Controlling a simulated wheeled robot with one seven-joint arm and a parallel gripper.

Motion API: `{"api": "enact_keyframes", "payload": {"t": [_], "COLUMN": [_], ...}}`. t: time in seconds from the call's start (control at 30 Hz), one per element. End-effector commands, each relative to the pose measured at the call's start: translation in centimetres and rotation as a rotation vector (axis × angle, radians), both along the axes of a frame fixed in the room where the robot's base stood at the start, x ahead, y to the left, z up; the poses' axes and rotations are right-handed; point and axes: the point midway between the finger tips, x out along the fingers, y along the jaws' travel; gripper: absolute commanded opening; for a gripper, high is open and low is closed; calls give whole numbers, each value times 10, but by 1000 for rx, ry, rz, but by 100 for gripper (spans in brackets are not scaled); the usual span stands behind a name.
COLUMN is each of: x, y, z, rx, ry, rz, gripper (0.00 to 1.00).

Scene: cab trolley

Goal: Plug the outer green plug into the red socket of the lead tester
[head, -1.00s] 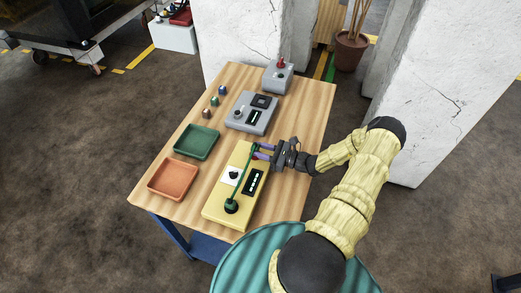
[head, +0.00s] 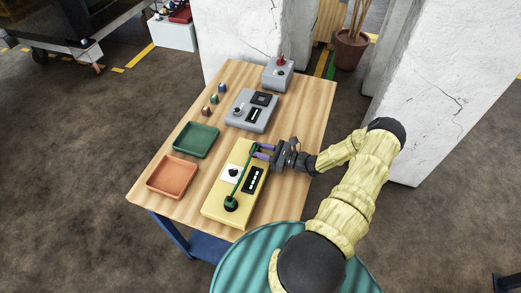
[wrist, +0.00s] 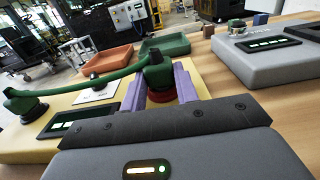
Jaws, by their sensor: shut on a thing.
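The yellow lead tester (head: 217,207) lies on the wooden table, with a green lead (head: 240,178) running along it. One lead end sits in a dark round socket (head: 231,203) at the tester's near end, also seen at left in the wrist view. At the far end, my gripper (head: 262,151) is shut on the outer green plug (wrist: 157,74), its purple fingers on both sides. The red socket (wrist: 160,97) shows directly below the plug, between the fingers. The plug looks upright and in line with it. I cannot tell how deep it sits.
A white panel with a black knob (head: 233,172) and a lit display (head: 253,181) are on the tester. Green (head: 212,148) and orange (head: 190,188) trays lie left. A grey device (head: 241,122), small blocks and a red-knobbed box (head: 277,84) stand farther back.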

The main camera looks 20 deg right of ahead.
Motion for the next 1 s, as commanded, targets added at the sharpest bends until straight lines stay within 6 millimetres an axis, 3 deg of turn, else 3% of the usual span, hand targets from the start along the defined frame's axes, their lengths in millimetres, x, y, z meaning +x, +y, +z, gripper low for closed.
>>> {"api": "enact_keyframes", "payload": {"t": [0.03,0.07,0.17,0.2,0.63,1.0], "x": [0,0,0,0,-7,-55], "y": [0,0,0,0,-8,-55], "z": [-1,-1,-1,-1,-2,-4], "rx": [0,0,0,0,0,-3], "ry": [0,0,0,0,0,-1], "rz": [0,0,0,0,0,-3], "gripper": [0,34,53,55,55,55]}}
